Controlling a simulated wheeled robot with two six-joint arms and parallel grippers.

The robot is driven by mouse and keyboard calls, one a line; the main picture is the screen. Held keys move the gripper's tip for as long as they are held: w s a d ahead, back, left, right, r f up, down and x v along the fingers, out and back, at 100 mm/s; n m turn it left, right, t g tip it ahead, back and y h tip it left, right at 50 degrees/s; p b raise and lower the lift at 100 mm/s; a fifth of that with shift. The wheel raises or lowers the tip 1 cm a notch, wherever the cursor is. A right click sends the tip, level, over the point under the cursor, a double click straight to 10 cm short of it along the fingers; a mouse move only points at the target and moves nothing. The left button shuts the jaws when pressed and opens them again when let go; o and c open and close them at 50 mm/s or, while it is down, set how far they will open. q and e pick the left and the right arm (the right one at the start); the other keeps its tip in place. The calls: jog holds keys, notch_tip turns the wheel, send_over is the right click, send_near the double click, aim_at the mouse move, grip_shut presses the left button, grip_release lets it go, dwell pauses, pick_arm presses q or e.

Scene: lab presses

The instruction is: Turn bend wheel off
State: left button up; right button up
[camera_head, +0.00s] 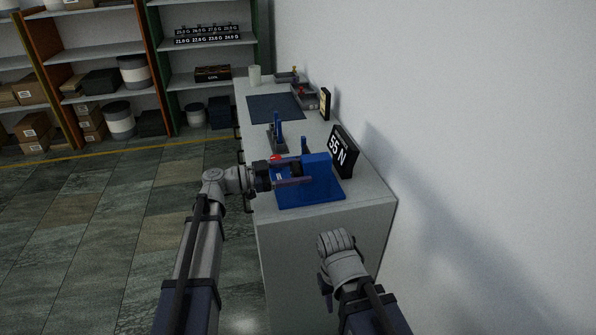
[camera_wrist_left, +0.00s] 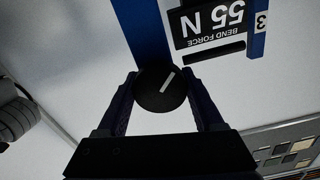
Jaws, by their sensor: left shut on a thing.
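The bend wheel (camera_wrist_left: 161,87) is a round black knob with a white pointer line, seen in the left wrist view. Its line slants from the centre toward the upper right. My left gripper (camera_wrist_left: 163,96) is shut on it, one finger on each side. In the head view my left gripper (camera_head: 292,173) reaches in from the left to the blue press (camera_head: 322,193), and the wheel itself is hard to make out. A black sign (camera_head: 342,152) reads 55 N; it appears upside down in the wrist view (camera_wrist_left: 212,22) as BEND FORCE 55 N. My right gripper (camera_head: 325,287) is low, off the bench, jaws unclear.
The grey bench (camera_head: 375,203) runs along the white wall. Behind the press stand another blue device (camera_head: 278,137), a dark mat (camera_head: 275,107), a grey tray (camera_head: 305,99) and a small sign (camera_head: 325,103). Shelves with boxes stand at the back left. The floor left is clear.

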pick_arm(q)
jog(key=shift+c, duration=0.7)
jog(key=shift+n, duration=2.1)
jog(key=o, duration=1.4)
jog(key=shift+a, duration=0.1)
jog(key=shift+v, duration=3.85)
